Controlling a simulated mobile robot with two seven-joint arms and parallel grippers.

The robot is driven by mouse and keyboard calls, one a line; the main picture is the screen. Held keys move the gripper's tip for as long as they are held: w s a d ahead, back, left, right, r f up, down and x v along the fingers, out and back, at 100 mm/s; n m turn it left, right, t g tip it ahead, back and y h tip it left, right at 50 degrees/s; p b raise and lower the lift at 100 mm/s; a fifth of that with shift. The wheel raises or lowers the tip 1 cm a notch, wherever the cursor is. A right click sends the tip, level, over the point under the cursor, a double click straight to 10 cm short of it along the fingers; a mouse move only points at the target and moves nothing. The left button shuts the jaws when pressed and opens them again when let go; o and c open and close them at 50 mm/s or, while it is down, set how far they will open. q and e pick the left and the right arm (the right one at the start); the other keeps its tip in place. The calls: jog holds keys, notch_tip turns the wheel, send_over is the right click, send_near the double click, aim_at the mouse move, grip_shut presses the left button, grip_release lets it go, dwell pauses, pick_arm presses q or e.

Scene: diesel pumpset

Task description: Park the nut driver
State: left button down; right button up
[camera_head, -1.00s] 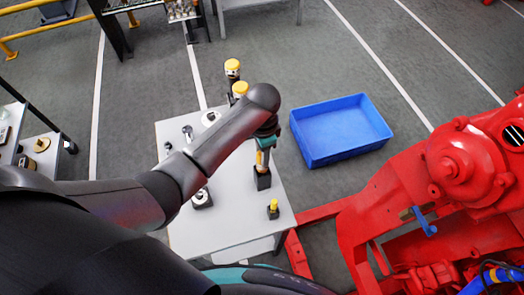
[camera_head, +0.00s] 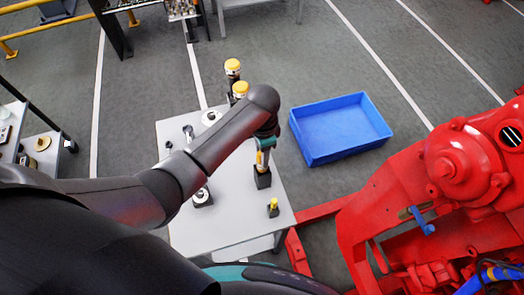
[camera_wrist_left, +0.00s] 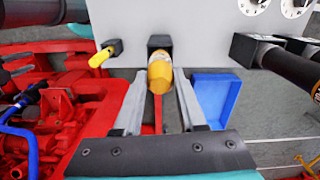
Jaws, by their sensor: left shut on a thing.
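The nut driver shows a yellow handle (camera_head: 260,160) in the head view, below the end of my left arm. In the left wrist view its yellow handle (camera_wrist_left: 160,74) lies between the two fingers of my left gripper (camera_wrist_left: 160,92), which is shut on it. A black holder block (camera_head: 263,181) on the grey table is directly below the tool in the head view. The block also shows just beyond the handle in the left wrist view (camera_wrist_left: 159,41). The tool's lower end is hidden, so I cannot tell how deep it sits in the block. My right gripper is not in view.
A small yellow-handled item (camera_head: 273,204) stands in its own block near the table's front right corner. Yellow-capped tools (camera_head: 240,89) stand at the back edge. A blue crate (camera_head: 340,128) is on the floor to the right, near the red pumpset (camera_head: 465,165).

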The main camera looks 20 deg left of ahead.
pick_arm(q)
jog(key=shift+f+b, duration=0.45)
jog(key=shift+f, duration=0.45)
jog(key=shift+c, duration=2)
grip_release()
jog(key=shift+r, duration=0.1)
notch_tip(320, 180, up, 15)
jog(key=p, duration=0.1)
jog(key=shift+p, duration=0.35)
jog(key=shift+d, duration=0.1)
